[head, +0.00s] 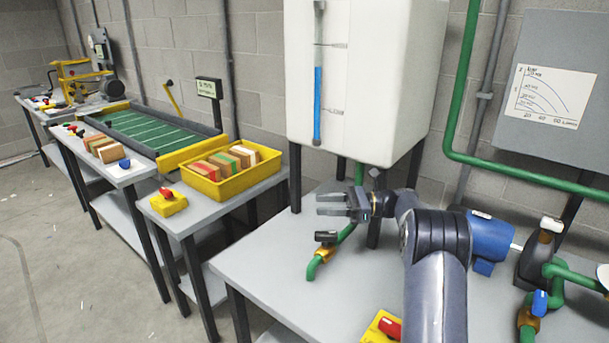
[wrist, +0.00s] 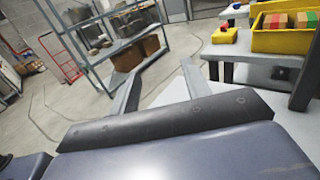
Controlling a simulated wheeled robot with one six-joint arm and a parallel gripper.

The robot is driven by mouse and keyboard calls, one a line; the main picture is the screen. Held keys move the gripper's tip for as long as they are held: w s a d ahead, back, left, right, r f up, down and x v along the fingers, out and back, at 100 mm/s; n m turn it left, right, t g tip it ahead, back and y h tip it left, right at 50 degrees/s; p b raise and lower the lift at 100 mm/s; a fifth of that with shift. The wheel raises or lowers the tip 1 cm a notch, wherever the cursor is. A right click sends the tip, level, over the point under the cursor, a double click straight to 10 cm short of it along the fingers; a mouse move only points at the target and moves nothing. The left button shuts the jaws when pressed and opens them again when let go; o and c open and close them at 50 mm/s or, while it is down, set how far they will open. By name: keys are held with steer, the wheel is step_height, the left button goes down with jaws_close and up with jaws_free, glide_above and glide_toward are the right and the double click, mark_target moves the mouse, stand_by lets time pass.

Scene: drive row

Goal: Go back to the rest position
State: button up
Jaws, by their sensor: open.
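My gripper (head: 332,204) is open and empty, held above the grey table (head: 260,262) in front of the white tank (head: 372,80). Its two fingers point left in the head view. In the wrist view the fingers of my gripper (wrist: 160,90) stand apart with nothing between them. A green pipe with a black-handled valve (head: 326,238) is just below the gripper in the head view. My arm reaches in from the lower right, bent at the elbow.
A blue pump (head: 490,238) and a blue-handled valve (head: 538,304) stand right of my arm. A yellow box with a red switch (head: 383,328) is at the front edge. A yellow crate of blocks (head: 232,190) and a conveyor (head: 150,132) are left. Floor is clear at left.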

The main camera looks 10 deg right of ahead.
mark_target(326, 233)
step_height(326, 233, down, 10)
steer(key=shift+r+b, duration=0.15)
steer(key=shift+b, duration=0.4)
steer(key=shift+r+t, duration=0.1)
steer(key=shift+t, duration=0.3)
steer(key=shift+m, duration=0.3)
steer(key=shift+g, duration=0.4)
step_height(326, 233, up, 10)
steer(key=shift+f+p, duration=0.1)
steer(key=shift+p, duration=0.55)
step_height(326, 233, down, 10)
steer(key=shift+r+b, duration=0.2)
steer(key=shift+b, duration=0.45)
steer(key=shift+f+t, duration=0.2)
steer(key=shift+t, duration=0.2)
steer(key=shift+r+m+t+b, duration=0.1)
steer(key=shift+m+t+b, duration=0.3)
steer(key=shift+t, duration=0.3)
steer(key=shift+m+t+h+b, duration=0.5)
steer(key=shift+m+t+h, duration=0.35)
steer(key=shift+t, duration=0.55)
steer(key=shift+m+t+h+b, duration=0.5)
steer(key=shift+m+t, duration=0.55)
steer(key=shift+t, duration=0.35)
